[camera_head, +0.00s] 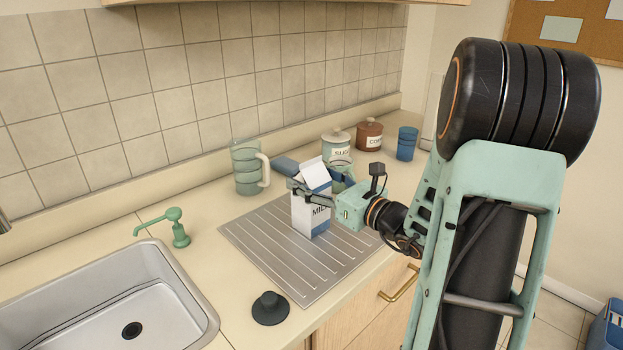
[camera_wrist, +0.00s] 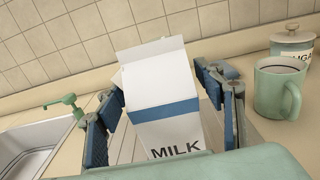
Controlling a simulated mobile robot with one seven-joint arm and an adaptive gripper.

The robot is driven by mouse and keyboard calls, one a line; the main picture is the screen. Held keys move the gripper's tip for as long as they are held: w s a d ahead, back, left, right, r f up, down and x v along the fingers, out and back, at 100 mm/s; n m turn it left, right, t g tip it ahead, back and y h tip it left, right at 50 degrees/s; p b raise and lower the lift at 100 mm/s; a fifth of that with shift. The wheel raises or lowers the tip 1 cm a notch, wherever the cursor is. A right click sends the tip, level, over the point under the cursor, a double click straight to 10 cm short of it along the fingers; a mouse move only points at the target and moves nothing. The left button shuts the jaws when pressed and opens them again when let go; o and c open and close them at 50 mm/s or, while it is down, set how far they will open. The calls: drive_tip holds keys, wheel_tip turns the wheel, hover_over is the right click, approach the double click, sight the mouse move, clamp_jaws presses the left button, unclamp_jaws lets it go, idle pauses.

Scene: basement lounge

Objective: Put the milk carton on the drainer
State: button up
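The milk carton (camera_head: 311,208) is white with a blue band and "MILK" lettering, and its top flap is tilted up. It stands upright, its base appearing to rest on the ribbed metal drainer (camera_head: 262,246). My gripper (camera_head: 298,176) reaches in from the right with its fingers on either side of the carton's upper part. In the wrist view the carton (camera_wrist: 165,110) is between the blue-padded fingers of my gripper (camera_wrist: 158,90), with a narrow gap showing on both sides. The carton's base is hidden in the wrist view.
A green mug (camera_wrist: 278,90) and the sugar jar (camera_wrist: 292,42) stand right of the carton. Behind are a glass pitcher (camera_head: 246,168), brown jar (camera_head: 369,136) and blue cup (camera_head: 406,144). A soap pump (camera_head: 178,230), sink (camera_head: 110,305) and black stopper (camera_head: 270,308) are left and front.

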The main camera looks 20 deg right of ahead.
drive_tip(key=shift+r, duration=0.1)
drive_tip(key=shift+s+d+r, duration=0.1)
drive_tip(key=shift+s+d, duration=0.05)
drive_tip(key=v, duration=1.1)
drive_tip(key=shift+s, duration=0.3)
drive_tip(key=shift+d, duration=0.1)
